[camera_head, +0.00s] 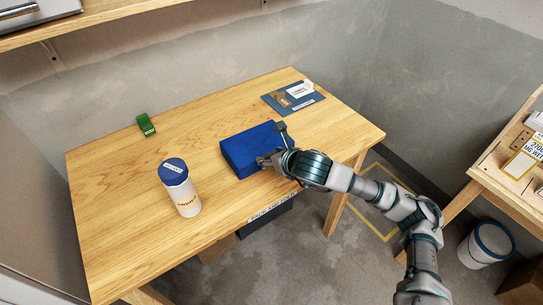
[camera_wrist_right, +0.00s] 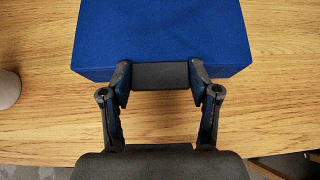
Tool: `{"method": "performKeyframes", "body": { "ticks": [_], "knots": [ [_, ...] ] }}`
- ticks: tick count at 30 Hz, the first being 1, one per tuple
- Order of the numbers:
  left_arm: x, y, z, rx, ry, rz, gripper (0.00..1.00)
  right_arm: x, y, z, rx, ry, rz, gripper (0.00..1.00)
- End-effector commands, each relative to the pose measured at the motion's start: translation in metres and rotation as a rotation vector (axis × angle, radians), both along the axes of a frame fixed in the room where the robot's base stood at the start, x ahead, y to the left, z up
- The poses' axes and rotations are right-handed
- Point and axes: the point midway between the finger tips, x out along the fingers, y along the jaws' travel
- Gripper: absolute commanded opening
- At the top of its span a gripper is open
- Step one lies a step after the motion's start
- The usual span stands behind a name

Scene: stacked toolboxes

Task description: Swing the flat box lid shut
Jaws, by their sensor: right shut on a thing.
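The flat blue box (camera_head: 248,147) sits on the wooden table, right of the table's middle. Its top looks like one flat blue face, and no raised lid shows. My right gripper (camera_head: 272,159) is at the box's near right side. In the right wrist view the blue box (camera_wrist_right: 160,35) fills the top middle. There my right gripper (camera_wrist_right: 160,79) has its two fingers on either side of a dark grey handle-like piece (camera_wrist_right: 160,75) at the box's near edge, and is shut on it. The gripper hides part of that side in the head view. My left gripper is not in view.
A white canister with a blue lid (camera_head: 181,189) stands left of the box. A small green item (camera_head: 146,124) lies at the back left. A blue mat (camera_head: 299,106) with small items lies at the back right. Most of the left wooden table (camera_head: 110,215) is clear.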

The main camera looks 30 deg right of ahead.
Motion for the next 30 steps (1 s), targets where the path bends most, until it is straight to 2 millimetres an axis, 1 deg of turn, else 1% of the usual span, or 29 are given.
{"method": "performKeyframes", "body": {
  "ticks": [1,2,3,4,14,17,20,24,30],
  "knots": [
    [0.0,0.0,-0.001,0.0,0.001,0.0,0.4,0.0,0.0,-0.002,0.0,0.005,0.0,0.66],
    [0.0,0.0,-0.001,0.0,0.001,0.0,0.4,0.0,0.0,-0.002,0.0,0.005,0.0,0.74],
    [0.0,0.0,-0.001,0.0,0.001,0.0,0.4,0.0,0.0,-0.002,0.0,0.005,0.0,0.84],
    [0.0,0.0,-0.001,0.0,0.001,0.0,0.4,0.0,0.0,-0.002,0.0,0.004,0.0,0.88],
    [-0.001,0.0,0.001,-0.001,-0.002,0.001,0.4,-0.002,0.0,0.002,0.0,-0.001,0.0,0.88],
    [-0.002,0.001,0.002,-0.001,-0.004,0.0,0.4,-0.008,0.0,0.007,-0.001,-0.003,-0.001,0.88],
    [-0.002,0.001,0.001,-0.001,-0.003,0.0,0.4,-0.021,0.0,0.017,-0.001,-0.004,0.001,0.88],
    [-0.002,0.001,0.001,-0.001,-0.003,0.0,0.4,-0.048,0.0,0.035,-0.002,-0.004,0.001,0.88],
    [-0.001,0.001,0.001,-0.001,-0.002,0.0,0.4,-0.079,-0.001,0.058,0.0,-0.001,0.0,0.88]
  ]
}}
